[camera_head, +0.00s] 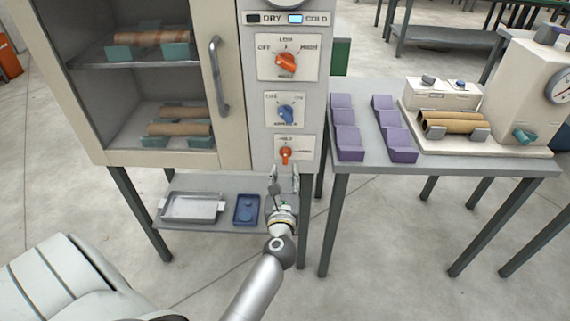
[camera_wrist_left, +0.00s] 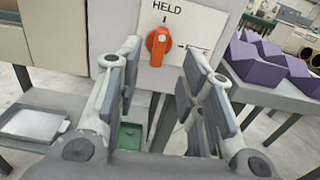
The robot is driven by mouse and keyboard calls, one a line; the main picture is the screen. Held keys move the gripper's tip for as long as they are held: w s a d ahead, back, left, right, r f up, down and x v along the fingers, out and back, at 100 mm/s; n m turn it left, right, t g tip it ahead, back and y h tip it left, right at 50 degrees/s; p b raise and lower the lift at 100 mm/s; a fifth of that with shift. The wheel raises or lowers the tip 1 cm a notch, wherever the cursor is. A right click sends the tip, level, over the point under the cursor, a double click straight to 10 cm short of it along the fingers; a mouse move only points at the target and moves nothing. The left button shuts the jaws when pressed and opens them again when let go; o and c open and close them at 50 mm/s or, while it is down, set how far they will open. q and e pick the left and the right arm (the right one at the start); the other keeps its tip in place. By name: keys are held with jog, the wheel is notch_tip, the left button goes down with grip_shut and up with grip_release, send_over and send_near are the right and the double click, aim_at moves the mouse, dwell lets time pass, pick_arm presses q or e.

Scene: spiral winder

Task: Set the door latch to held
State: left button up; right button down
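The door latch is an orange knob (camera_head: 285,155) on a small white plate, the lowest control on the cabinet's front panel. In the left wrist view the knob (camera_wrist_left: 157,43) sits below the word HELD, with a second label to its right that I cannot read. Its narrow end hangs downward; I cannot tell which label it is set to. My left gripper (camera_head: 284,176) is just below the knob, its fingers pointing up at the panel. In the left wrist view the gripper (camera_wrist_left: 165,75) is open and empty, its fingers apart on either side below the knob. My right gripper is not in view.
Above the latch are a blue knob (camera_head: 286,113) and a larger orange knob (camera_head: 286,64). The cabinet door handle (camera_head: 219,77) is to the left. A metal tray (camera_head: 191,207) and a blue tray (camera_head: 246,209) lie on the lower shelf. Purple holders (camera_head: 347,140) stand on the right table.

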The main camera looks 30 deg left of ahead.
pick_arm(q)
jog(key=shift+v, duration=2.35)
jog(key=s+d+f+m+h, duration=0.1)
jog(key=d+f+m+h, duration=0.3)
jog(key=f+m, duration=0.45)
jog(key=d+f+m+h, duration=0.2)
jog(key=d+f+m, duration=0.3)
jog(key=f+m, duration=0.35)
jog(key=s+d+f+m+g+h+p, duration=0.1)
jog(key=s+d+f+m+g+h, duration=0.1)
jog(key=s+f+m, duration=0.5)
jog(key=s+d+f+m+g+h, duration=0.2)
jog(key=s+d+f+m+g, duration=0.15)
jog(key=f, duration=0.55)
jog(key=s+a+f+m+g, duration=0.2)
jog(key=s+f+m, duration=0.3)
jog(key=s, duration=0.5)
jog(key=s+a+f+m+g, duration=0.2)
jog(key=s+f+m+g, duration=0.2)
jog(key=s, duration=0.6)
jog(key=s+a+f+m+g+p, duration=0.1)
jog(key=s+a+f+m+g, duration=0.1)
jog(key=s+f+m, duration=0.6)
jog(key=s+g, duration=0.1)
jog(key=s, duration=0.2)
jog(key=shift+a+y, duration=0.4)
jog(key=shift+f+m, duration=0.1)
jog(key=shift+m, duration=0.15)
